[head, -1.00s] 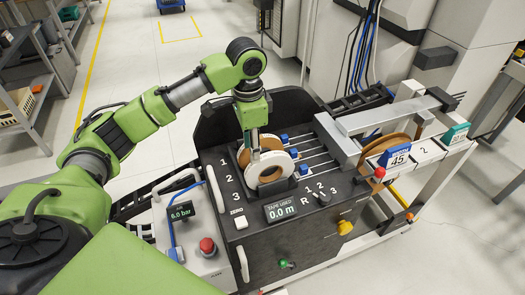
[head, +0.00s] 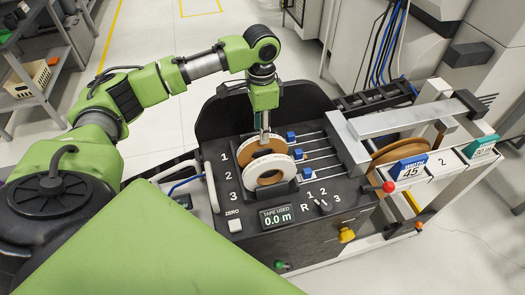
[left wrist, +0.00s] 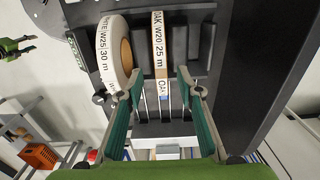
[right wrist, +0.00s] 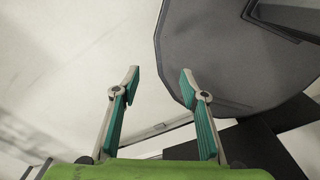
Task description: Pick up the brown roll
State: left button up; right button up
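The brown roll (head: 247,152) stands on edge in the console's rack, partly hidden behind a white roll (head: 264,180) with a brown core. In the left wrist view a narrow roll with brown edges, labelled OAK W20 25 m (left wrist: 159,45), stands beside the white roll (left wrist: 109,58). My left gripper (head: 265,140) points down just above the rolls. In its wrist view its fingers (left wrist: 158,80) are open, one on each side of the OAK roll's line; no contact is visible. My right gripper (right wrist: 158,80) is open and empty, outside the head view.
The black console (head: 310,215) has blue-ended slide rods right of the rolls. Another brown roll (head: 385,152) sits by the WIDTH 45 sign (head: 411,169). A grey rounded surface (right wrist: 240,50) is close ahead of my right gripper. A shelf (head: 35,75) stands far left.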

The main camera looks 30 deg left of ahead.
aim_at(244, 153)
pick_arm(q)
notch_tip(244, 153, down, 2)
jog(key=shift+f+p, duration=0.15)
jog(key=shift+p, duration=0.45)
notch_tip(244, 153, down, 3)
jog(key=shift+w+f+p, duration=0.1)
jog(key=shift+w+p, duration=0.05)
jog(key=shift+p, duration=0.2)
jog(key=shift+f, duration=0.1)
grip_shut()
pick_arm(e)
jog(key=w+r, duration=0.2)
jog(key=w, duration=0.1)
jog(key=shift+a, duration=0.15)
